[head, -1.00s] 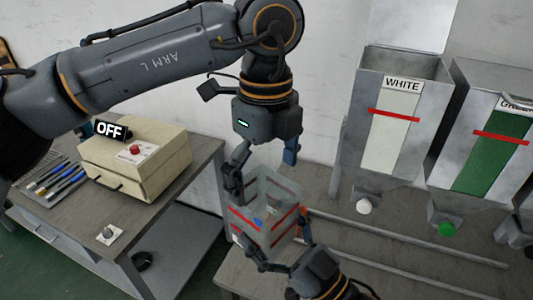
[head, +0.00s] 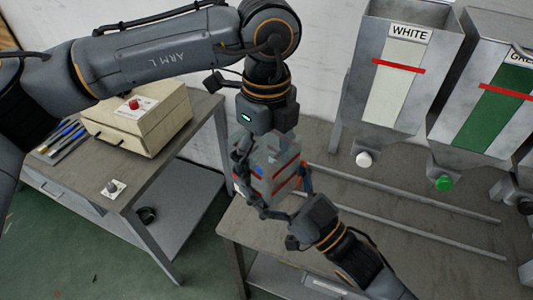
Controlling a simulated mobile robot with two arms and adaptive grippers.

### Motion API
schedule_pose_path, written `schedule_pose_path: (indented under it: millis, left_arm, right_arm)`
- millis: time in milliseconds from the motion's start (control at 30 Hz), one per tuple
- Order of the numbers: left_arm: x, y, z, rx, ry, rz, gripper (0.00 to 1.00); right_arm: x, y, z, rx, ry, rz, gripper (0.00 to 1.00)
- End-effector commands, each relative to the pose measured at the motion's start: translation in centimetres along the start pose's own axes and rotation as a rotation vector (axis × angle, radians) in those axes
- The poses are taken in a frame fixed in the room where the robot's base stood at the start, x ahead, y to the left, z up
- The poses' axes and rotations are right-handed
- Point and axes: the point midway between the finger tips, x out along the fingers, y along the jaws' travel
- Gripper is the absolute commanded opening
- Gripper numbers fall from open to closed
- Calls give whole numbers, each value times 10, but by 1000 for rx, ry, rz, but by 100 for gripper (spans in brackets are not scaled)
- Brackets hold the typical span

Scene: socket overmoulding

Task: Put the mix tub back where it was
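The mix tub (head: 278,178) is a clear box-like tub with red lines and a small blue mark. It shows in the middle of the head view, over the left end of the hopper table. My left gripper (head: 250,165) points down at the tub from above, one finger along its left side; the other finger is largely hidden. My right gripper (head: 279,200) comes from the lower right, with its fingers on two sides of the tub, shut on it. Whether the tub touches the table is hidden.
Hoppers labelled WHITE (head: 395,75) and green (head: 500,95) stand at the right, their outlets above two rails (head: 410,192). A beige box with a red button (head: 150,120) and several tools (head: 65,138) are on the left table (head: 165,165). A gap separates the tables.

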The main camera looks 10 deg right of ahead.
Motion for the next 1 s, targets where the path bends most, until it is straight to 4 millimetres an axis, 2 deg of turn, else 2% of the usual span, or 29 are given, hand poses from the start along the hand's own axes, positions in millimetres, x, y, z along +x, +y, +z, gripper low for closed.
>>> schedule_pose_path:
  millis: [67,100,167,500,633,767,1000]
  left_arm:
    - [0,-2,0,-1,1,-6,54]
    - [0,-2,0,-1,1,-6,48]
    - [0,-2,0,-1,1,-7,48]
    - [0,-1,0,-1,1,-5,48]
    - [0,-1,0,-1,1,-5,48]
    - [0,-1,0,0,1,-5,48]
    - [0,-1,0,0,1,-5,48]
  right_arm:
    - [0,-2,-2,3,7,-4,23]
    - [0,-2,-3,3,8,-5,88]
    - [0,-3,-3,3,8,-5,100]
    - [0,-2,-2,3,6,-4,100]
    - [-6,-2,-1,3,2,-3,100]
    - [-25,-2,0,4,0,-3,100]
    - [-72,-2,1,5,-2,-3,100]
